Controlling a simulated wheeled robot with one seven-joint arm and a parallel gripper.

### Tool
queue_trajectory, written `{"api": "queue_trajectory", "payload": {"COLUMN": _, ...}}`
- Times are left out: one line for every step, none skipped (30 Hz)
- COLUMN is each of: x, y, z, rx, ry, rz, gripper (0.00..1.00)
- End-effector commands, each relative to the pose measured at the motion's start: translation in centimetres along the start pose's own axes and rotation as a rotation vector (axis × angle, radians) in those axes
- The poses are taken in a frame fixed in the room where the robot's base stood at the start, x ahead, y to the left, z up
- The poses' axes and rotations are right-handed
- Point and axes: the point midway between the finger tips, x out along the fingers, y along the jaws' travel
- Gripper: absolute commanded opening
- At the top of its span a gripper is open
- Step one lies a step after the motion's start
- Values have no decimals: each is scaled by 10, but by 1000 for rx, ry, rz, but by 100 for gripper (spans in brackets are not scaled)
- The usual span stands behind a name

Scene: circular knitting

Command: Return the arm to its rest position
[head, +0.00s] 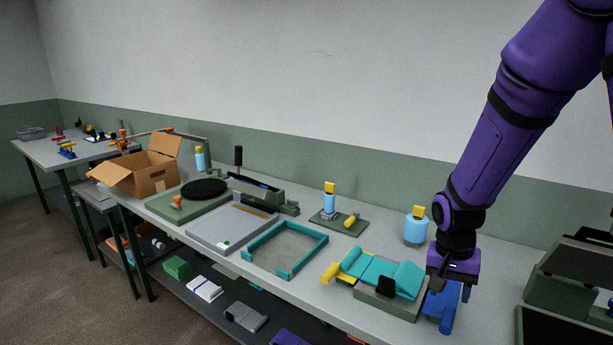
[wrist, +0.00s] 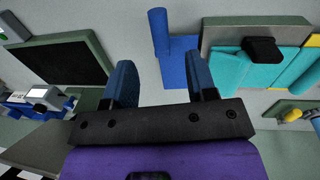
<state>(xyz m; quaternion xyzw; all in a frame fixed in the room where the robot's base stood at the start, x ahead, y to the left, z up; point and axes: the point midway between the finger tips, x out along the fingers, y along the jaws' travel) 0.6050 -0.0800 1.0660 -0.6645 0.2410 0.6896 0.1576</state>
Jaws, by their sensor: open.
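My purple arm reaches down from the upper right in the head view. My gripper (head: 450,282) hangs above the right part of the bench, by a blue piece (head: 443,312) with a cylinder along one edge. In the wrist view the two blue fingers of my gripper (wrist: 158,65) stand well apart with nothing between them. The blue piece (wrist: 180,62) lies beyond the fingertips there. The head view hides part of the blue piece behind my gripper.
A green stand with teal cloth (head: 372,270) sits just left of my gripper. A blue bottle (head: 416,228) stands behind it. A dark green machine (head: 567,293) is at the right. A teal frame (head: 262,236) and cardboard box (head: 143,176) lie further left. Space above the bench is mostly free.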

Motion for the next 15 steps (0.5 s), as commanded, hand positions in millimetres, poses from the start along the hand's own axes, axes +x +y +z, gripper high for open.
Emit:
{"api": "queue_trajectory", "payload": {"x": -16, "y": 2, "z": 2, "rx": -15, "ry": 12, "rz": -31, "gripper": 52}}
{"api": "queue_trajectory", "payload": {"x": -24, "y": 4, "z": 4, "rx": -29, "ry": 17, "rz": -46, "gripper": 52}}
{"api": "queue_trajectory", "payload": {"x": -35, "y": 6, "z": 7, "rx": -46, "ry": 24, "rz": -65, "gripper": 52}}
{"api": "queue_trajectory", "payload": {"x": -43, "y": 7, "z": 9, "rx": -60, "ry": 30, "rz": -79, "gripper": 52}}
{"api": "queue_trajectory", "payload": {"x": -51, "y": 9, "z": 11, "rx": -72, "ry": 38, "rz": -93, "gripper": 52}}
{"api": "queue_trajectory", "payload": {"x": -61, "y": 12, "z": 14, "rx": -91, "ry": 46, "rz": -110, "gripper": 52}}
{"api": "queue_trajectory", "payload": {"x": -69, "y": 14, "z": 17, "rx": -104, "ry": 55, "rz": -123, "gripper": 52}}
{"api": "queue_trajectory", "payload": {"x": -76, "y": 16, "z": 19, "rx": -118, "ry": 63, "rz": -135, "gripper": 52}}
{"api": "queue_trajectory", "payload": {"x": -86, "y": 20, "z": 23, "rx": -136, "ry": 74, "rz": -150, "gripper": 52}}
{"api": "queue_trajectory", "payload": {"x": -94, "y": 22, "z": 26, "rx": -150, "ry": 84, "rz": -162, "gripper": 52}}
{"api": "queue_trajectory", "payload": {"x": -101, "y": 25, "z": 29, "rx": -163, "ry": 94, "rz": -173, "gripper": 52}}
{"api": "queue_trajectory", "payload": {"x": -111, "y": 28, "z": 33, "rx": -182, "ry": 108, "rz": -186, "gripper": 52}}
{"api": "queue_trajectory", "payload": {"x": -118, "y": 31, "z": 36, "rx": -196, "ry": 119, "rz": -196, "gripper": 52}}
{"api": "queue_trajectory", "payload": {"x": -124, "y": 34, "z": 39, "rx": -210, "ry": 131, "rz": -205, "gripper": 52}}
{"api": "queue_trajectory", "payload": {"x": -133, "y": 38, "z": 44, "rx": -229, "ry": 145, "rz": -216, "gripper": 52}}
